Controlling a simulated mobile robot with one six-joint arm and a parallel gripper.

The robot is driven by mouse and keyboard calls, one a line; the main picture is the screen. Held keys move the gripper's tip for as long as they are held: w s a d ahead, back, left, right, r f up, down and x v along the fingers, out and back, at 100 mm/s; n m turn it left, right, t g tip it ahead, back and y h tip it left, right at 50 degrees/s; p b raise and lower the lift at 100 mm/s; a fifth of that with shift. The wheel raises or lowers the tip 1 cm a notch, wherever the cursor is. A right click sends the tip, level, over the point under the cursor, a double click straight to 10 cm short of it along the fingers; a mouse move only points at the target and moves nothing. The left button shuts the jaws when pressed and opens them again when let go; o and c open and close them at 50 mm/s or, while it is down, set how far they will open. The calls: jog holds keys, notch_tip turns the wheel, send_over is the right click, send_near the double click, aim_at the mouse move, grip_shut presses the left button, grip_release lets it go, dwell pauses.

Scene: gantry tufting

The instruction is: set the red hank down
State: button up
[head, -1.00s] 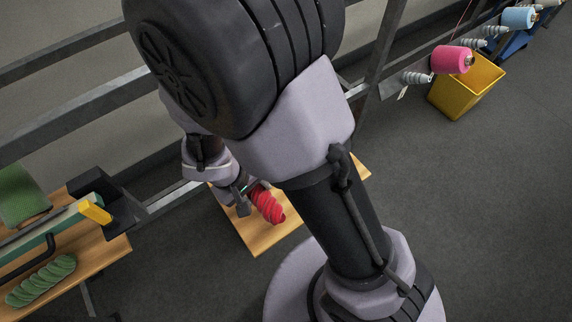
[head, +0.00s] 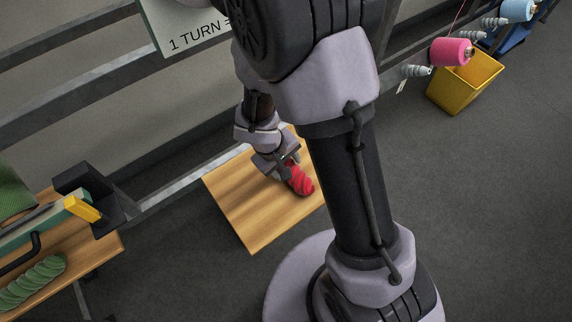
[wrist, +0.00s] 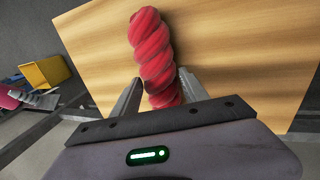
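The red hank (head: 301,181) is a twisted bundle over the light wooden board (head: 250,215). In the wrist view the hank (wrist: 152,55) runs from the top edge down between the two fingers, its near end partly hidden by the gripper body. My gripper (head: 287,166) is at the hank's upper left end in the head view. In the wrist view my gripper (wrist: 160,78) has one finger close along each side of the hank and looks shut on it. The hank is at or just above the board; I cannot tell whether it touches.
Bare wood lies left of and below the hank. A bench at left holds green hanks (head: 33,280) and a yellow-ended tool (head: 82,207). A metal rail (head: 180,190) runs behind the board. A pink cone (head: 451,52) and yellow bin (head: 465,82) stand upper right.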

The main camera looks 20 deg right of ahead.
jog(key=shift+o, duration=1.4)
jog(key=s+r+m+t+y+p, duration=0.1)
jog(key=s+r+m+p, duration=0.2)
jog(key=r, duration=1)
jog(key=s+r+m+t+y+p, duration=0.1)
jog(key=s+r+m+y+p, duration=0.2)
jog(key=r, duration=1.1)
jog(key=s+a+r+m+t+y+b, duration=0.1)
jog(key=s+a+r+m+t, duration=0.1)
jog(key=s+r, duration=0.3)
jog(key=shift+s+a+r+t, duration=0.15)
jog(key=shift+s+a+t, duration=0.15)
jog(key=shift+s+a, duration=0.5)
jog(key=shift+s+d, duration=0.1)
